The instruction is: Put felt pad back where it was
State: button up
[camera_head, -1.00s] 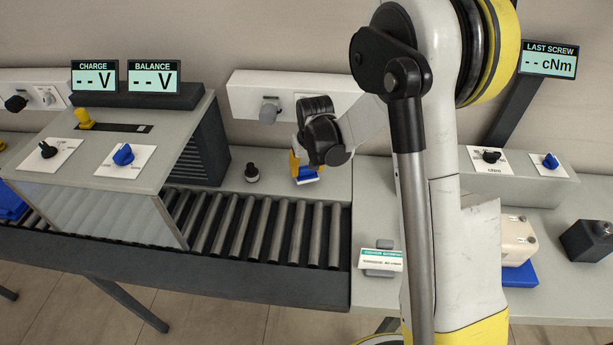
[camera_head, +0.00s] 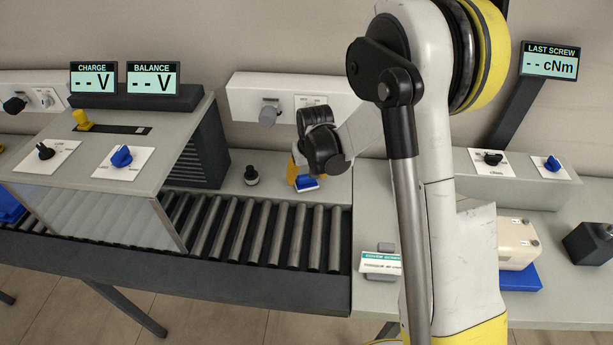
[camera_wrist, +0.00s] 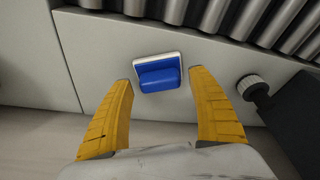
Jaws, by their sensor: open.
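The felt pad, a blue block grip on a white-edged base (camera_wrist: 160,84), lies on the grey bench top in the wrist view. It also shows as a small blue piece (camera_head: 306,184) below my gripper in the head view, partly hidden. My gripper (camera_wrist: 160,79) has its two yellow fingers spread, one on each side of the pad, with gaps to it. In the head view my gripper (camera_head: 298,176) is low behind the roller conveyor, its fingers mostly hidden by the wrist.
A roller conveyor (camera_head: 265,235) runs in front. A small black knob-topped part (camera_head: 251,175) stands left of my gripper, and a wall-side box with a grey knob (camera_head: 268,115) is behind. A labelled card (camera_head: 380,263) and a cream block on a blue base (camera_head: 517,243) are to the right.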

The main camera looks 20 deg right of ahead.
jog(key=s+r+t+p, duration=0.1)
jog(key=s+r, duration=0.4)
jog(key=r, duration=0.2)
jog(key=s+r+p, duration=0.2)
jog(key=s+r, duration=0.2)
jog(key=r, duration=0.4)
jog(key=s+r+t+p, duration=0.1)
jog(key=s+r, duration=0.4)
jog(key=r, duration=0.2)
jog(key=s+r+t, duration=0.2)
jog(key=s, duration=1.1)
jog(key=shift+r, duration=0.4)
jog(key=shift+d, duration=0.1)
